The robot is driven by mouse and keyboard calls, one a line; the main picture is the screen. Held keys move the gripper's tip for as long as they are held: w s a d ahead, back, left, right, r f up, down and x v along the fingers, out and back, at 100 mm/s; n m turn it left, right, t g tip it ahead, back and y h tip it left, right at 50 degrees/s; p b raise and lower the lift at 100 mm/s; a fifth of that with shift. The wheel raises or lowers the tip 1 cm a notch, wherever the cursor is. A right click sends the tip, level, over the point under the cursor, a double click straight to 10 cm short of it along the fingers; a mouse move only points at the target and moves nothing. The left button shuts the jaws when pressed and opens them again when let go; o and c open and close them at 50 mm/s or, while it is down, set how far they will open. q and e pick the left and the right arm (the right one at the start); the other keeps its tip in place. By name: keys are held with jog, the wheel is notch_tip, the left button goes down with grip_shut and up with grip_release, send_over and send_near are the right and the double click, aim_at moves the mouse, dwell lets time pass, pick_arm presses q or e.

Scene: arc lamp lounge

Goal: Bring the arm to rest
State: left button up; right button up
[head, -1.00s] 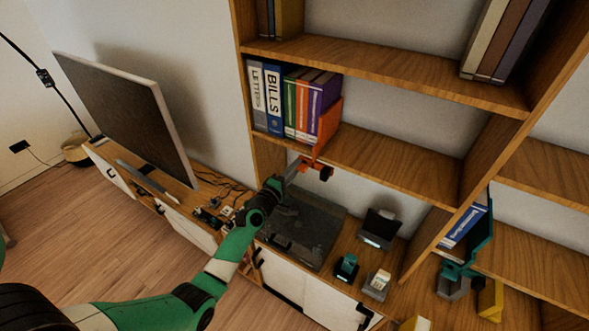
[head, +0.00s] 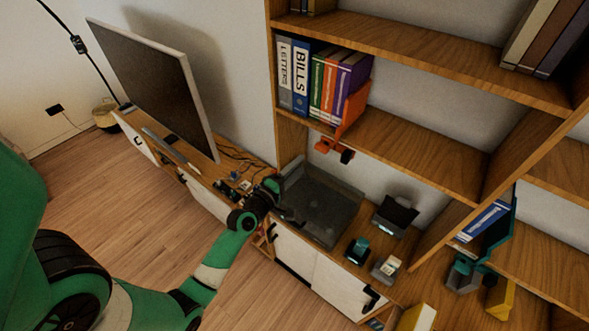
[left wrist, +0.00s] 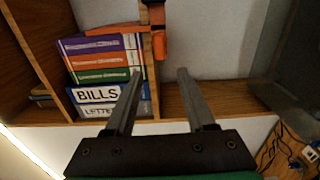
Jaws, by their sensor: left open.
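My left arm comes in from the lower left of the head view, green and black. Its left gripper (head: 287,213) is in front of the dark flat device on the low cabinet, below the book shelf. In the left wrist view the two grey fingers (left wrist: 158,77) are apart with nothing between them. The orange bookend (head: 350,110) stands against the right end of the row of binders (head: 322,82). The gripper is apart from it. My right gripper is not in view.
A television (head: 158,85) stands on the low cabinet (head: 335,290) to the left. A dark flat device (head: 325,205) and small docks (head: 358,250) sit on the cabinet top. A teal bookend (head: 497,235) is at the right. Open floor (head: 130,200) lies at the left.

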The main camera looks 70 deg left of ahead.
pick_arm(q)
jog(key=shift+v, duration=0.8)
